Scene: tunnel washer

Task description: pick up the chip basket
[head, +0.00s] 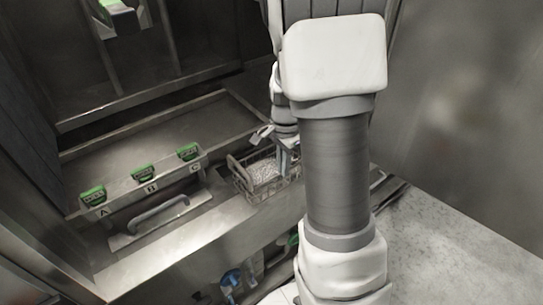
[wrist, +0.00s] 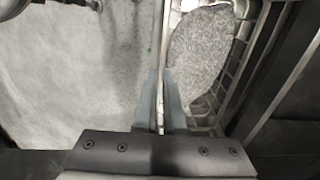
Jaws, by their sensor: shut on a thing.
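The chip basket (head: 241,183) is a small wire-mesh basket with pale speckled contents, on or just above the metal ledge in the head view. My gripper (head: 285,152) is at its right side, partly hidden by my arm. In the wrist view, the basket (wrist: 237,78) fills the right part, with grey granular contents inside. My gripper's fingers (wrist: 162,95) are closed on its near wall, one finger on each side of the thin rim. I cannot tell whether the basket's bottom touches the ledge.
Green-topped holders labelled A (head: 94,197), B (head: 145,174) and C (head: 188,153) stand left of the basket. A grey curved handle (head: 158,213) lies in front of them. Blue and green items (head: 232,280) sit below the ledge. A speckled floor (head: 450,240) is at right.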

